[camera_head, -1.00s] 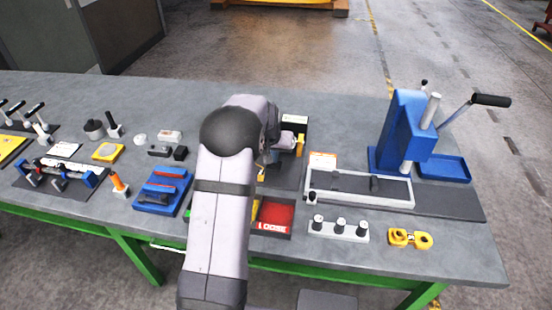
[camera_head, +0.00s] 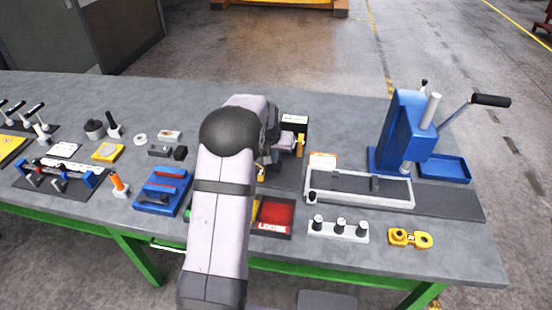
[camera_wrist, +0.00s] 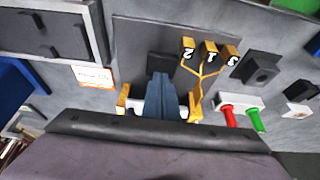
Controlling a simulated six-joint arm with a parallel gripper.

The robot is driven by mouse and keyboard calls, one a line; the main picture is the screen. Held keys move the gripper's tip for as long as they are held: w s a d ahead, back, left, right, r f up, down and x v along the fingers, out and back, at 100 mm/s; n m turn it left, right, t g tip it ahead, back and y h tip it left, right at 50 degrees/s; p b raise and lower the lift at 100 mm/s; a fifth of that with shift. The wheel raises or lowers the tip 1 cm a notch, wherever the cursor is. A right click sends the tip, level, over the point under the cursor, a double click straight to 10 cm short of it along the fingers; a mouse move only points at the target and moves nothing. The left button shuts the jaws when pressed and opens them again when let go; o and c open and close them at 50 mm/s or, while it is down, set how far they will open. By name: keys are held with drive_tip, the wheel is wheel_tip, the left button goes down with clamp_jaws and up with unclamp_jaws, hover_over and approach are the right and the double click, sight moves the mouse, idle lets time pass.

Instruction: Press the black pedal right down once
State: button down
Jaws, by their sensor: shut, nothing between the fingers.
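A dark block (camera_wrist: 164,62), apparently the black pedal, sits on a dark grey plate (camera_wrist: 135,40) in the wrist view. My gripper (camera_wrist: 161,76) is shut and empty. Its blue-grey fingers point at the block, and the tips overlap the block's near edge in the picture. I cannot tell whether they touch it or how far it is pressed. Yellow parts (camera_wrist: 123,100) stand on both sides of my fingers, with white pieces between. In the head view my arm hides the pedal and most of the gripper.
Yellow tags marked 2, 1 and 3 (camera_wrist: 210,48) stand beside the block. A black socket block (camera_wrist: 256,68) and a white base with red and green pegs (camera_wrist: 238,108) are to their right. A blue press (camera_head: 405,130) and a grey frame (camera_head: 330,202) stand at right.

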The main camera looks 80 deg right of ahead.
sight(274, 166)
drive_tip(key=shift+f, duration=0.25)
drive_tip(key=shift+f+b, duration=1.4)
drive_tip(key=shift+f, duration=0.45)
drive_tip(key=shift+r, duration=0.2)
drive_tip(key=shift+r+p, duration=3.2)
drive_tip(key=shift+r, duration=1.25)
drive_tip(key=shift+w, duration=0.1)
